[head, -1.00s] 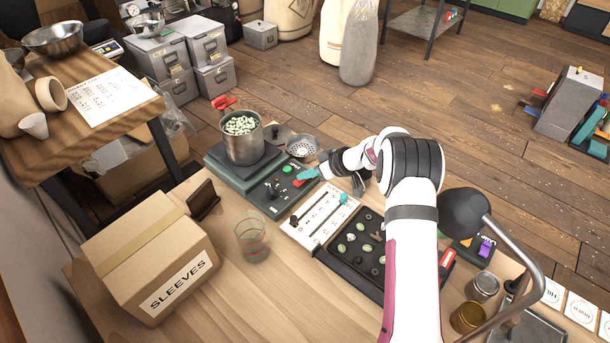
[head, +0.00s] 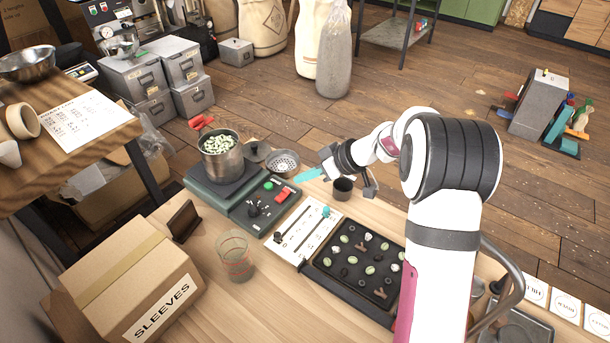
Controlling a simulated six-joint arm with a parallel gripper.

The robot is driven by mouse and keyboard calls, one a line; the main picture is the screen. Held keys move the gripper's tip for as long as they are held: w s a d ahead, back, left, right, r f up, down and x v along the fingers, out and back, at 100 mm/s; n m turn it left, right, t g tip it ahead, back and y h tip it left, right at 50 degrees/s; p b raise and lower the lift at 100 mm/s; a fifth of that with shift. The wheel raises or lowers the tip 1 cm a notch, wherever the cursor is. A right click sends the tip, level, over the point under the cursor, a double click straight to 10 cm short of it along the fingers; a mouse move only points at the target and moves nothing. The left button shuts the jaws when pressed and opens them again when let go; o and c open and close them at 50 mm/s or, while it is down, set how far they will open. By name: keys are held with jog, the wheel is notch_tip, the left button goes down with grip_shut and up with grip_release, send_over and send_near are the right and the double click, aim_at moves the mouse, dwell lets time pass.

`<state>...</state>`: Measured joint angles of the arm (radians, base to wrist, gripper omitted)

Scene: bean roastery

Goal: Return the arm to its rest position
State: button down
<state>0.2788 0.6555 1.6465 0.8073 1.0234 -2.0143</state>
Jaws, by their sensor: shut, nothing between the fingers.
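My arm reaches up from the lower right in the head view, with its large dark-banded joint at right. My gripper (head: 313,174) has teal fingertips and is shut and empty. It hangs over the far edge of the wooden table, right of the red switch on the scale's control panel (head: 268,203). A small dark cup (head: 343,189) shows just right of the fingertips. I cannot tell how high the gripper is above the table.
A metal pot of pale beans (head: 221,165) stands on the scale. A perforated strainer (head: 283,163), a slider board (head: 305,232), a black bean tray (head: 350,291), a glass (head: 234,260) and the SLEEVES box (head: 130,285) crowd the table. Bare wood shows in front of the glass.

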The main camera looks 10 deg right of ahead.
dwell(0.3)
jog(key=s+a+r+m+g+h, duration=0.1)
jog(key=s+a+r+m, duration=0.15)
jog(key=s, duration=0.55)
jog(key=s+a+r+m+g+h, duration=0.1)
jog(key=s+r+m+g, duration=0.15)
jog(key=s, duration=0.65)
jog(key=s+a+r+m+g+h, duration=0.1)
jog(key=s+a+r+m, duration=0.15)
jog(key=s, duration=0.55)
jog(key=s+d+m+h, duration=0.1)
jog(key=s+d+m, duration=0.1)
jog(key=s, duration=0.4)
jog(key=s+d+f+m+h, duration=0.1)
jog(key=s+m, duration=0.3)
jog(key=s, duration=0.3)
jog(key=shift+s+d+f+g+h, duration=0.15)
jog(key=shift+d+f+g+h, duration=0.1)
jog(key=shift+d+g+h, duration=0.2)
